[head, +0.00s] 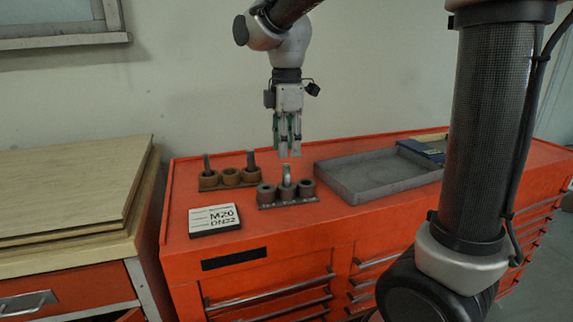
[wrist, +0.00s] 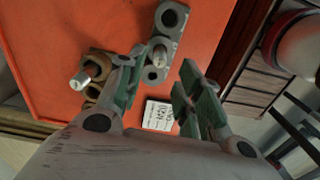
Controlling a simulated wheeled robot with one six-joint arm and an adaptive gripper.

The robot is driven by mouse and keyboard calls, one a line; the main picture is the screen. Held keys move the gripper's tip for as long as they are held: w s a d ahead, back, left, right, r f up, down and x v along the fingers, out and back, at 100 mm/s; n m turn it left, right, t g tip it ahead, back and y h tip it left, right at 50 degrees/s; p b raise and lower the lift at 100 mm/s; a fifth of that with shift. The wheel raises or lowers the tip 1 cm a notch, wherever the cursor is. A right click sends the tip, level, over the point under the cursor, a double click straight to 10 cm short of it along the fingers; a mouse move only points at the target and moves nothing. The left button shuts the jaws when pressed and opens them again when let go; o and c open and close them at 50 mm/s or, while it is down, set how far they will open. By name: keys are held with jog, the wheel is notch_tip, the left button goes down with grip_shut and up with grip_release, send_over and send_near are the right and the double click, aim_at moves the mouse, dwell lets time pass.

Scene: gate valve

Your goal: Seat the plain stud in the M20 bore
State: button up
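The front rack (head: 271,206) is a grey strip with three round collars. A pale metal stud (head: 287,175) stands upright in its middle collar; both outer collars show open bores. The wrist view shows this stud (wrist: 160,52) too. I cannot tell how deep it sits, or whether it is plain or threaded. A card (head: 215,219) reading M20 and DN22 lies left of the rack. My gripper (head: 288,155) hangs fingers down just above the stud. In the wrist view, the green-padded fingers are apart with nothing between them, so it is open.
A rear rack (head: 229,177) with brown collars holds darker upright studs (head: 206,164) at its left and right ends; its middle collar is empty. A shallow grey tray (head: 378,178) lies to the right, with a blue box (head: 420,151) behind. The red cabinet top is clear between them.

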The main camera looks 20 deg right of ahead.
notch_tip(320, 180, up, 4)
jog(key=shift+r, duration=0.1)
jog(key=s+d+f+m+t, duration=0.2)
jog(key=s+d+m, duration=0.5)
jog(key=s+m, duration=0.1)
jog(key=s+d+f+m+t, duration=0.2)
jog(key=s+d+f+m, duration=0.1)
jog(key=s+d+m, duration=0.5)
jog(key=s+m, duration=0.1)
jog(key=s, duration=0.2)
jog(key=shift+f, duration=0.15)
